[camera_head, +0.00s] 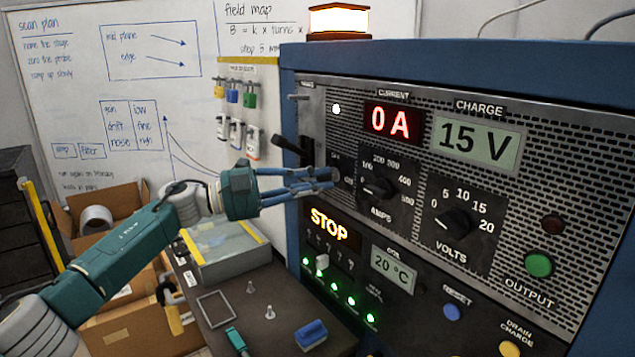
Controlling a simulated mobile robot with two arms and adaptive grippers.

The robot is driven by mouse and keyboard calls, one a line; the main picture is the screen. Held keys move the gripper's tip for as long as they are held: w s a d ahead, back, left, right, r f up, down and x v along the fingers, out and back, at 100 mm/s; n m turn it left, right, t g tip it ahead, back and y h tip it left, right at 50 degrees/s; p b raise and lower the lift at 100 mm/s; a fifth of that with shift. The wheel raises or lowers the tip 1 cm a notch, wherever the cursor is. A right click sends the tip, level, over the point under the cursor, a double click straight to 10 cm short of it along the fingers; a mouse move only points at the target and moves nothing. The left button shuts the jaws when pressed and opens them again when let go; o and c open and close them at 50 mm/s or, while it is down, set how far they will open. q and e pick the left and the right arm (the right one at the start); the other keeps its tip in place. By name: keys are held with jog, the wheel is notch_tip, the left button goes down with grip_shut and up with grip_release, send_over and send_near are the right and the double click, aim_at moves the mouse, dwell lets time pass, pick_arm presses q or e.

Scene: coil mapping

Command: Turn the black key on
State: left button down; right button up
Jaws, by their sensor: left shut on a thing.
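My left gripper (322,180) reaches in from the left, its blue fingers pointing right at the front panel of the power cabinet (470,290). The fingers are shut at the panel's left part, left of the AMPS dial, on what seems to be the black key. The fingers hide the key almost wholly, so how far it is turned cannot be told. The red display (392,121) reads 0 A, the charge display (475,140) reads 15 V, and the lower display (328,222) reads STOP. My right gripper is not in view.
A black lever (292,149) sticks out just above my left fingers. The AMPS dial (378,187) and VOLTS dial (453,222) are to the right. Below is a dark bench (285,285) with a grey case (225,250) and a blue block (311,334). Padlocks hang behind.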

pick_arm(q)
jog(key=shift+m+y, duration=0.4)
jog(key=shift+m, duration=0.7)
jog(key=shift+g, duration=0.3)
jog(key=c, duration=1.7)
grip_release()
jog(key=shift+o, duration=0.2)
jog(key=v, duration=1.2)
jog(key=shift+f, duration=0.1)
